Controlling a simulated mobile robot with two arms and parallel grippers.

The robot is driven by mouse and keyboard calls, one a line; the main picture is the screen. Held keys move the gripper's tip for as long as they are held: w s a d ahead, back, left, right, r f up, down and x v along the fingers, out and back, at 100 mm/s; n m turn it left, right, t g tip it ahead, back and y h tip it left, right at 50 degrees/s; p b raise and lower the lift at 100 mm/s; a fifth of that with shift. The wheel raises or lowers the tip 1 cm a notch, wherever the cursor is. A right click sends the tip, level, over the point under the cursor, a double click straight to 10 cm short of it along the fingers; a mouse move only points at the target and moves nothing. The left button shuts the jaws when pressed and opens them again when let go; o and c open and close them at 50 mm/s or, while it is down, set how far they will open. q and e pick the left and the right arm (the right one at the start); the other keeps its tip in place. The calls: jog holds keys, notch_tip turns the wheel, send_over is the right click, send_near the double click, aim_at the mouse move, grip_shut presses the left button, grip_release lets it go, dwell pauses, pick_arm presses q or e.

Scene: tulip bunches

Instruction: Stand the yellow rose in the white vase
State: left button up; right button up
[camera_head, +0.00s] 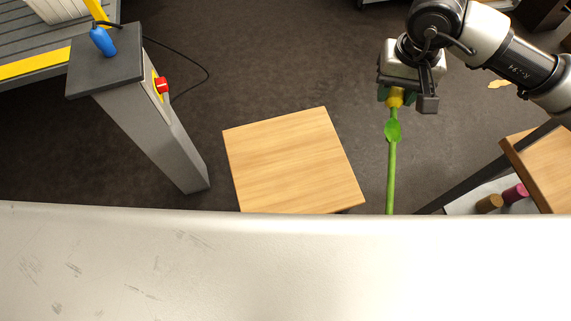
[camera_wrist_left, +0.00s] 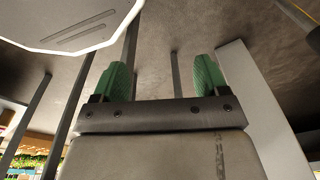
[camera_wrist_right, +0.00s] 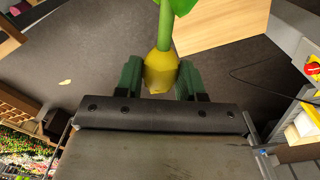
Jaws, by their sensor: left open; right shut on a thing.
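The yellow rose (camera_head: 391,160) is in my right gripper (camera_head: 401,98), at the upper right of the head view. The fingers are shut on its yellow bloom (camera_wrist_right: 161,72), with green pads on both sides. Its green stem with a leaf runs down the head view from the gripper, and its lower end is hidden behind the pale surface in front. My left gripper (camera_wrist_left: 160,78) shows only in its own wrist view, open with nothing between its green fingers. I cannot make out the white vase in any view.
A square wooden top (camera_head: 293,160) stands mid-floor, left of the stem. A grey pillar (camera_head: 150,125) with a blue handle and red button stands left. A wooden table (camera_head: 545,165) is at the right edge, with brown and magenta cylinders low beside it. Dark floor lies between.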

notch_tip(320, 180, down, 8)
jog(key=w+r+m+b, duration=0.1)
jog(key=b, duration=0.4)
pick_arm(q)
jog(key=w+d+r+t+b, duration=0.1)
jog(key=w+d+r+b, duration=0.15)
jog(key=w+b, duration=0.9)
pick_arm(e)
jog(key=m+b, duration=0.5)
jog(key=b, duration=0.3)
send_over(317, 146)
notch_tip(317, 146, down, 25)
jog(key=shift+w+f, duration=0.1)
pick_arm(q)
jog(key=s+a+r+t, duration=0.1)
jog(key=s+r, duration=0.2)
jog(key=r, duration=0.4)
jog(key=shift+s+r, duration=0.15)
jog(key=shift+r, duration=0.2)
pick_arm(e)
jog(key=shift+a+f, duration=0.1)
jog(key=shift+f, duration=1.85)
pick_arm(q)
jog(key=shift+f, duration=0.1)
pick_arm(e)
jog(key=shift+f, duration=0.2)
jog(key=o, duration=1)
jog(key=shift+r, duration=0.1)
